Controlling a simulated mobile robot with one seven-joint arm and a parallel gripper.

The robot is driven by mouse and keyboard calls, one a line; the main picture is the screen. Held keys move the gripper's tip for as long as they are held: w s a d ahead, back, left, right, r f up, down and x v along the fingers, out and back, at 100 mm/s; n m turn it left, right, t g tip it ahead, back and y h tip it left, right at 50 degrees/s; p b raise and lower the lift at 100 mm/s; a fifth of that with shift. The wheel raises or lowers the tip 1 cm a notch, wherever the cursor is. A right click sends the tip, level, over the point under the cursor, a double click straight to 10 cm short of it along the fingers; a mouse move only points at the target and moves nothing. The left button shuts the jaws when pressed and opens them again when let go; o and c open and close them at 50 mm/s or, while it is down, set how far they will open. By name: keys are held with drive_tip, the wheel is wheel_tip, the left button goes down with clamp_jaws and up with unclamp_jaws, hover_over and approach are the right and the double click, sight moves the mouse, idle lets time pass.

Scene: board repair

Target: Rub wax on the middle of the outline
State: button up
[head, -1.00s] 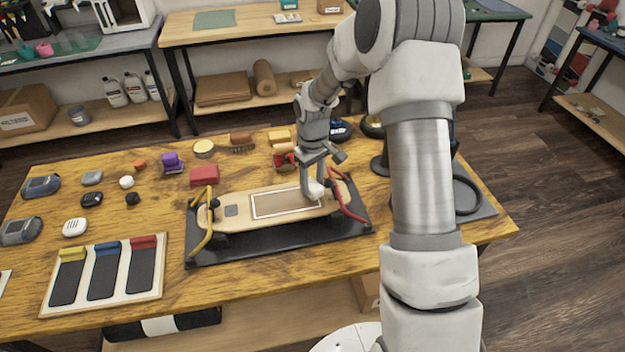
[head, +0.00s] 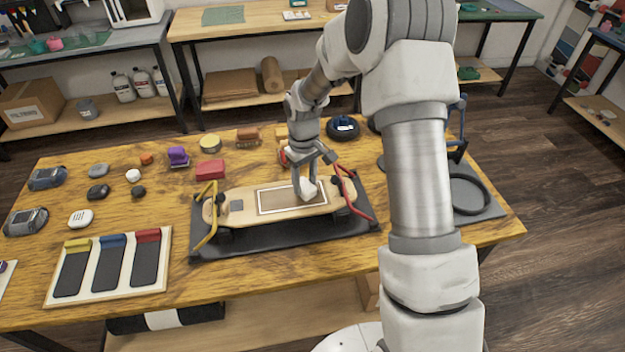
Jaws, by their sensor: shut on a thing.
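The skateboard deck (head: 331,207) lies on a black mat (head: 290,239), held between a yellow clamp (head: 207,215) at its left and a red clamp (head: 358,197) at its right. My gripper (head: 304,184) points down over the right part of the outline. It is shut on a small whitish block (head: 307,190), which looks like the wax. The block appears to be at the deck surface; whether it touches cannot be told.
A board with yellow, blue and red-topped dark strips (head: 110,265) lies front left. A red block (head: 210,170), a purple-topped item (head: 178,156), a round tin (head: 210,143) and a brush (head: 248,136) stand behind the deck. A black stand (head: 470,190) is at right.

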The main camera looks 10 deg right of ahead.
drive_tip(key=shift+a+f+b, duration=0.15)
drive_tip(key=shift+a+b, duration=0.2)
drive_tip(key=shift+a, duration=3.35)
drive_tip(key=shift+a+b, duration=0.35)
drive_tip(key=shift+a, duration=1.4)
drive_tip(key=shift+d+p, duration=0.5)
drive_tip(key=shift+d, duration=6.7)
drive_tip(key=shift+s+d, duration=0.1)
drive_tip(key=shift+s, duration=0.45)
drive_tip(key=shift+a+f, duration=0.1)
drive_tip(key=shift+a, duration=2.6)
drive_tip(key=shift+a+r+b, duration=0.15)
drive_tip(key=shift+a+b, duration=0.05)
drive_tip(key=shift+a, duration=1.25)
drive_tip(key=shift+a+r+b, duration=0.1)
drive_tip(key=shift+a+b, duration=0.05)
drive_tip(key=shift+a, duration=1.25)
drive_tip(key=shift+a+f, duration=0.1)
drive_tip(key=shift+a, duration=1.7)
